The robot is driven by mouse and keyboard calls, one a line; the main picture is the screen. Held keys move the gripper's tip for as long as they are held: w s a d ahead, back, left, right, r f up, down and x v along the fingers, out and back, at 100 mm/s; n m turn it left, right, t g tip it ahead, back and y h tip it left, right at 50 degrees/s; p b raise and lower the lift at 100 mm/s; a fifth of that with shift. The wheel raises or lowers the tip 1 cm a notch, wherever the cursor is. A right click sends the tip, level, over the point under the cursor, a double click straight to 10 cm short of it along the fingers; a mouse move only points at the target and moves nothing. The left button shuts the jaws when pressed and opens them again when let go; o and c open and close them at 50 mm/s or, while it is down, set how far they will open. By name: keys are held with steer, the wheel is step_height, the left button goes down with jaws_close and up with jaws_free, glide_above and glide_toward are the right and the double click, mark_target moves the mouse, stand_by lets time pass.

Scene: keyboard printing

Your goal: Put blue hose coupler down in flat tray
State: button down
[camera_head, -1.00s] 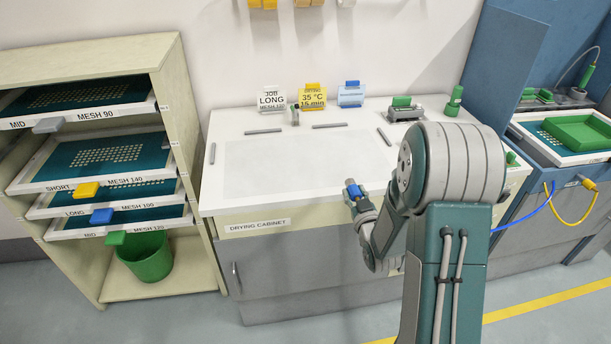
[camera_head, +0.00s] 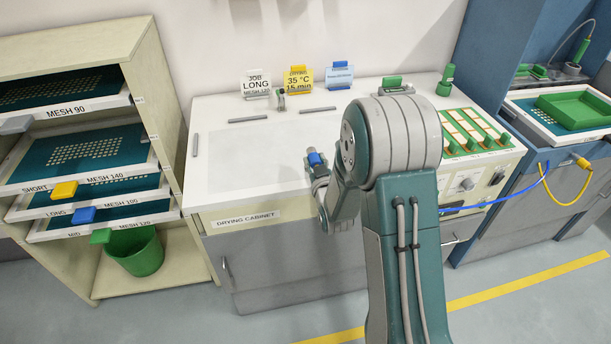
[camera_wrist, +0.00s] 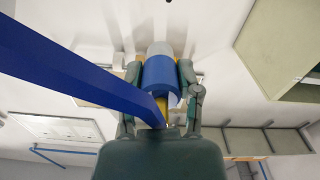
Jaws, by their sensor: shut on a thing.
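The blue hose coupler (camera_head: 314,158), a short blue cylinder with a grey end, is in my gripper (camera_head: 318,168). The gripper is shut on it, held out over the front part of the drying cabinet. In the wrist view the coupler (camera_wrist: 160,76) lies between the two fingers (camera_wrist: 161,70), with a little yellow behind it. A broad blue band crosses that view from the left to the coupler. A shallow green tray (camera_head: 572,122) lies in the blue booth at the far right, well away from my gripper. I cannot tell whether it is the flat tray.
The drying cabinet's white top (camera_head: 225,185) is mostly clear, with small grey bars. A control panel with green-handled pieces (camera_head: 472,130) stands right of my arm. A blue hose (camera_head: 500,200) and yellow hose (camera_head: 566,203) hang there. A screen rack (camera_head: 150,70) stands left.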

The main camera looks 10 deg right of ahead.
mark_target(304, 180)
steer(key=a+f, duration=0.1)
steer(key=w+a+f, duration=0.1)
steer(key=shift+a+f, duration=0.35)
steer(key=shift+f, duration=0.05)
step_height(304, 180, down, 3)
steer(key=shift+w+a+f, duration=0.1)
steer(key=shift+c, duration=1.5)
jaws_free()
steer(key=shift+f, duration=0.1)
